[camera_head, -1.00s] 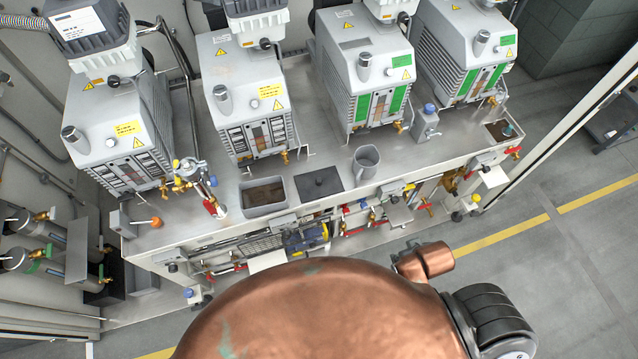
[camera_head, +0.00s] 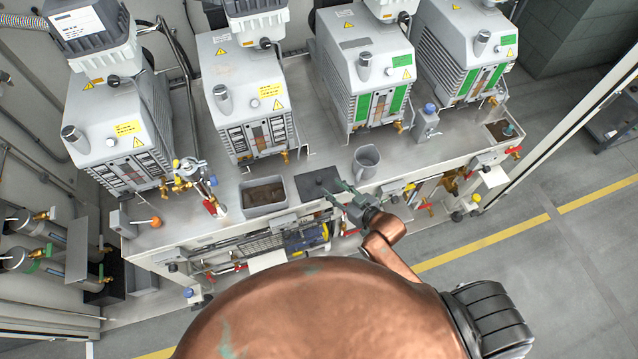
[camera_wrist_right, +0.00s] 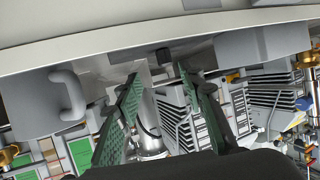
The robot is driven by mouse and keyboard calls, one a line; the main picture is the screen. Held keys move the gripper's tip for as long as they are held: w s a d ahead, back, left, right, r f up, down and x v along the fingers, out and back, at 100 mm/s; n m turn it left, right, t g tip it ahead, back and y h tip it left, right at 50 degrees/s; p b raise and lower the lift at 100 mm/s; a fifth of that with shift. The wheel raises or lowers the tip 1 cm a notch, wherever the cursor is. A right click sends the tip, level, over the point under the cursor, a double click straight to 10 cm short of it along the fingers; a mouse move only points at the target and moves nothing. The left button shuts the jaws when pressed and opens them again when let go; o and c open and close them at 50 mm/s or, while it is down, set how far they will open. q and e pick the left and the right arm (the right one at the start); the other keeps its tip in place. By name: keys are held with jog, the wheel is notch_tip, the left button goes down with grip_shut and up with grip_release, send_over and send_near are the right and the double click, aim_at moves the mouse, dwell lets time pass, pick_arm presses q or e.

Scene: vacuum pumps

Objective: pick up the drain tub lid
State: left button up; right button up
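The drain tub lid (camera_head: 313,180) is a flat, dark grey square with a small knob, lying on the bench top in the head view. My right gripper (camera_head: 335,190) is over its right front part, with green fingers apart. In the right wrist view the open fingers (camera_wrist_right: 157,72) point towards a small dark knob (camera_wrist_right: 165,57) that lies between and beyond the tips. Nothing is held, and I cannot tell whether the fingers touch the lid. The open drain tub (camera_head: 264,209), holding brown liquid, stands left of the lid. My left gripper is not in view.
A grey jug (camera_head: 366,162) stands close to the right of the lid; its handle faces my gripper's side in the wrist view (camera_wrist_right: 68,95). Several vacuum pumps (camera_head: 366,75) line the bench behind. Valves and red levers (camera_head: 211,207) stand left of the tub.

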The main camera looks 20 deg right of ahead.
aim_at(319, 180)
jog(key=x, duration=0.2)
jog(key=b+x, duration=0.1)
jog(key=x, duration=0.2)
jog(key=a+x, duration=0.1)
jog(key=x, duration=0.2)
jog(key=shift+s+d+r, duration=0.1)
jog(key=shift+r, duration=0.15)
grip_shut()
